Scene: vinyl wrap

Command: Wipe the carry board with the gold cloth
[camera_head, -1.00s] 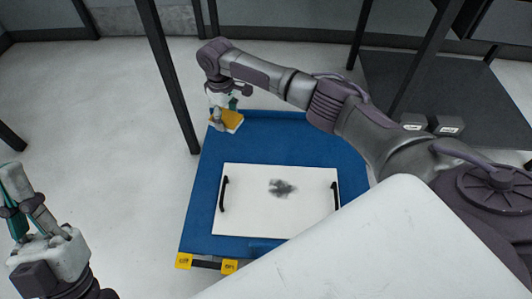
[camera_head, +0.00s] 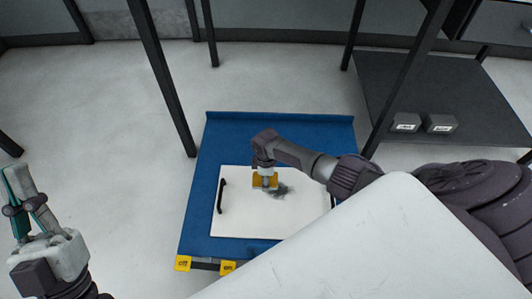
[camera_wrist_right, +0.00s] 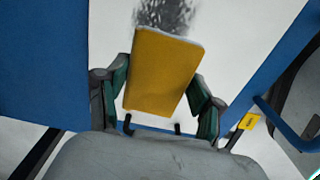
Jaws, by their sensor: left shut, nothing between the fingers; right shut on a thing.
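The white carry board (camera_head: 240,222) lies flat on a blue surface, with a dark handle (camera_head: 222,196) at its left end. A dark grey smudge (camera_head: 281,192) is on the board. My right gripper (camera_head: 265,175) is over the board, shut on the gold cloth (camera_head: 262,183), just left of the smudge. In the right wrist view the gold cloth (camera_wrist_right: 164,72) sits between the fingers and the smudge (camera_wrist_right: 166,14) shows past its edge. I cannot tell whether the cloth touches the board. My left gripper (camera_head: 20,185) is shut and empty at the far left.
The blue surface (camera_head: 275,128) has free room behind the board and yellow tags (camera_head: 183,263) at its front corner. Dark posts (camera_head: 162,80) stand behind it. A dark shelf (camera_head: 430,85) with two grey boxes (camera_head: 440,123) is at right. A white panel covers the lower right.

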